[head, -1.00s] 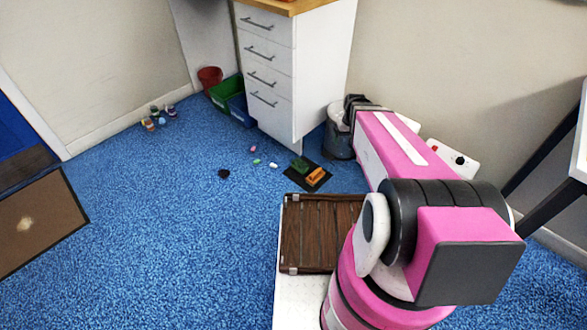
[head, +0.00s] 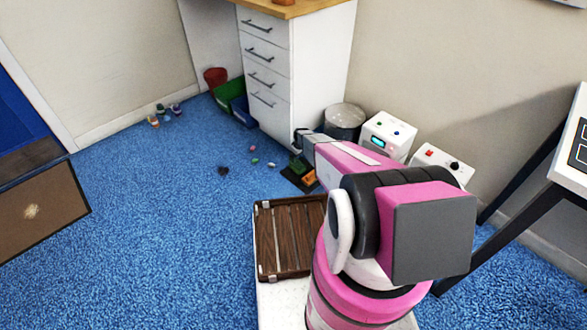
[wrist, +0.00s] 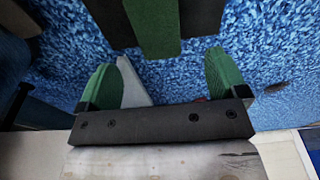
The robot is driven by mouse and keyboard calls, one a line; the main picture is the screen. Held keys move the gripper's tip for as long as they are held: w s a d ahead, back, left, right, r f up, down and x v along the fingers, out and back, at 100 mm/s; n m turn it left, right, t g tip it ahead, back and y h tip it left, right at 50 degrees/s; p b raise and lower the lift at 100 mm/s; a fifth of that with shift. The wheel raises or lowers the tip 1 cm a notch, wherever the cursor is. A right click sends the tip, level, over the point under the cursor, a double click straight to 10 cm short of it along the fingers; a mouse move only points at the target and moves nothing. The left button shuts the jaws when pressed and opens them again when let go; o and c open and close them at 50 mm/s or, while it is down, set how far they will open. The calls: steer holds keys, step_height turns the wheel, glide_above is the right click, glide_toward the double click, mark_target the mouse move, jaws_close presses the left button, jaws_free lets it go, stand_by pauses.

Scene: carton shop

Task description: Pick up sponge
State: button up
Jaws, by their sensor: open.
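A green block (head: 297,163) and an orange block (head: 309,178) lie on a dark mat (head: 288,176) on the blue carpet, by the white drawer unit. I cannot tell for sure which of them is the sponge. In the wrist view, a long green piece (wrist: 154,25) lies on a dark surface at the top, beyond the fingertips. My gripper (wrist: 161,82) is open, its two green-padded fingers wide apart with nothing held between them. A pale grey wedge shape (wrist: 133,84) shows behind the left finger. In the head view my arm hides part of the mat.
The drawer unit (head: 265,60) stands behind the mat. A grey bin (head: 344,119) and two white boxes (head: 388,134) (head: 440,165) stand right. A slatted brown tray (head: 290,236) is on my base. Carpet left is mostly clear.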

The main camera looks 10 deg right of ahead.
mark_target(297, 164)
steer(key=f, duration=0.6)
steer(key=w+f, duration=0.1)
steer(key=f, duration=0.3)
steer(key=shift+w+a, duration=0.1)
steer(key=shift+a, duration=0.1)
steer(key=c, duration=1.1)
steer(key=shift+o, duration=0.2)
steer(key=shift+r, duration=0.1)
steer(key=shift+r, duration=0.65)
step_height(297, 164, up, 3)
steer(key=shift+f, duration=0.2)
steer(key=s+a+r, duration=0.6)
steer(key=a+r, duration=0.1)
steer(key=a, duration=0.3)
